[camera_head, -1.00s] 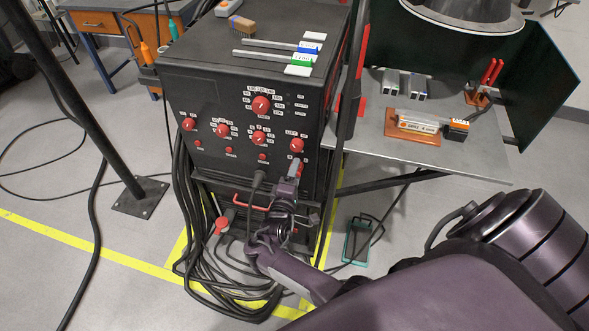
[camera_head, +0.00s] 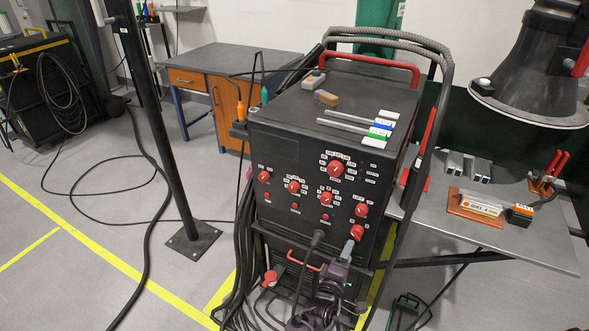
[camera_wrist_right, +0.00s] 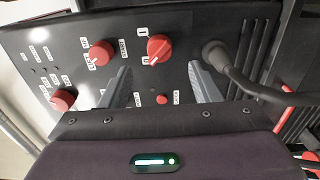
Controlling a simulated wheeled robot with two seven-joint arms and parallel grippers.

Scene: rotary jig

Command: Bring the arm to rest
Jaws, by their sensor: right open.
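My right gripper (camera_head: 348,248) is in front of the lower right of the black machine's (camera_head: 270,150) front panel, just below a red rotary knob (camera_head: 356,232). In the right wrist view the two grey fingers (camera_wrist_right: 160,85) stand apart with nothing between them. That view shows the red knob (camera_wrist_right: 159,48) beyond the gap, its pointer turned toward lower left. I cannot tell whether a finger touches the panel. My left gripper is not in view.
A thick black cable (camera_wrist_right: 240,80) plugs into the panel close beside one finger. A red handle (camera_head: 305,260) and hanging cables are low on the machine. A grey side table (camera_head: 470,235) stands at right with a welding tray (camera_head: 475,208). A black post (camera_head: 160,130) stands at left.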

